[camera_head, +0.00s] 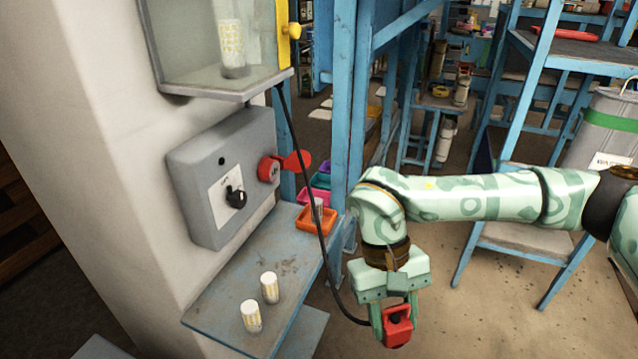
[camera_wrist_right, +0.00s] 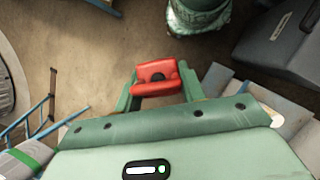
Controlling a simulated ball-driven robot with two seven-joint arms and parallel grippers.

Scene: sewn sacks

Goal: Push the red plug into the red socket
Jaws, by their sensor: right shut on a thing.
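The red plug (camera_head: 397,328) is between the fingers of my right gripper (camera_head: 394,322), which is shut on it. The plug hangs in the air in front of the blue shelf, with a black cable running from it up to the cabinet. In the right wrist view the plug (camera_wrist_right: 158,78) sits between the two green fingertips (camera_wrist_right: 157,92). The red socket (camera_head: 269,169) is on the side of the grey box on the wall, with a red flap (camera_head: 295,161) standing out to its right. The plug is below and to the right of the socket, well apart from it. My left gripper is not in view.
The grey box (camera_head: 205,185) carries a black knob (camera_head: 236,197). Two white and yellow cylinders (camera_head: 251,316) stand on the blue-edged shelf (camera_head: 240,285). Orange, purple and teal bins (camera_head: 316,218) stand at its far end beside a blue post (camera_head: 349,110). A glass-fronted cabinet (camera_head: 166,45) hangs above.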

